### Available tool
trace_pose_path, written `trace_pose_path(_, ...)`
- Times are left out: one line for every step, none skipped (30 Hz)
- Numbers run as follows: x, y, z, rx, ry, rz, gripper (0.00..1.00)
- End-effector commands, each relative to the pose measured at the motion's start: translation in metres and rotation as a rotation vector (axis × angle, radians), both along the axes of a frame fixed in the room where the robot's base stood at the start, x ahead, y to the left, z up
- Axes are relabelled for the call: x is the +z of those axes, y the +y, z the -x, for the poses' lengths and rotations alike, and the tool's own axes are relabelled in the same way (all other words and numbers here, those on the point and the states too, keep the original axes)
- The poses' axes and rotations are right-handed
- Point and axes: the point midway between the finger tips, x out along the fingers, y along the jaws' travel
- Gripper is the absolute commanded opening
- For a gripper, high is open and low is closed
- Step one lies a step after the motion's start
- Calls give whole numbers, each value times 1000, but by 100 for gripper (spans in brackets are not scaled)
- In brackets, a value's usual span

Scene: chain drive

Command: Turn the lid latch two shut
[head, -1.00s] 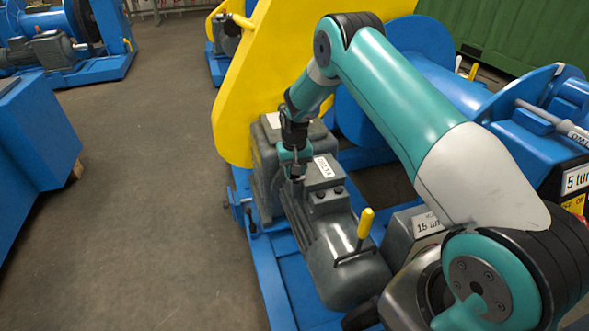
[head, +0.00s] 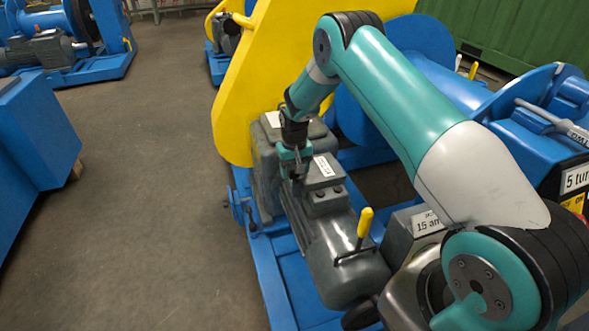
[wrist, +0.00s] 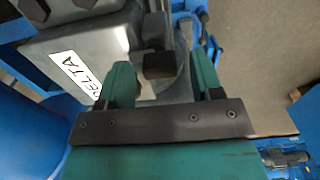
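The grey box (head: 326,182) on top of the motor carries a white label; in the wrist view the label reads DELTA (wrist: 77,71). A small black block (wrist: 158,65), likely a lid latch, stands at the box's edge between my fingers. No number shows on it, so I cannot tell if it is latch two. My gripper (wrist: 161,72) is open, with a gap on each side of the block. In the head view my gripper (head: 296,174) is at the box's left side and hides the block.
Two dark knobs (head: 328,193) sit on the box's near part. A yellow-handled lever (head: 364,222) stands on the motor in front. The yellow guard (head: 238,105) rises behind my arm. Blue frame rails (head: 262,268) run below, with open floor (head: 150,200) to the left.

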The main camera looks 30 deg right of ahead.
Motion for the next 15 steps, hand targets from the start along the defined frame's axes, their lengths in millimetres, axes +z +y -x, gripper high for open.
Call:
trace_pose_path(0,-1,0,-2,-2,1,62)
trace_pose_path(0,-1,0,-3,-2,1,62)
trace_pose_path(0,-1,0,-3,-2,1,62)
trace_pose_path(0,-1,-1,-5,-2,1,62)
trace_pose_path(0,-1,-1,-10,-3,2,62)
trace_pose_path(0,-1,-1,-21,-3,2,62)
trace_pose_path(0,-1,-1,-32,-3,2,62)
trace_pose_path(0,-1,-1,-49,-3,2,62)
trace_pose_path(0,-1,-1,-77,-3,2,62)
trace_pose_path(0,-1,-1,-104,-3,2,62)
trace_pose_path(-1,-1,-1,-135,-3,2,62)
trace_pose_path(-1,-1,-1,-183,-3,2,62)
trace_pose_path(-1,-1,-2,-224,-3,2,62)
trace_pose_path(-1,-1,-2,-266,-3,1,62)
trace_pose_path(-1,-1,-2,-326,-3,1,62)
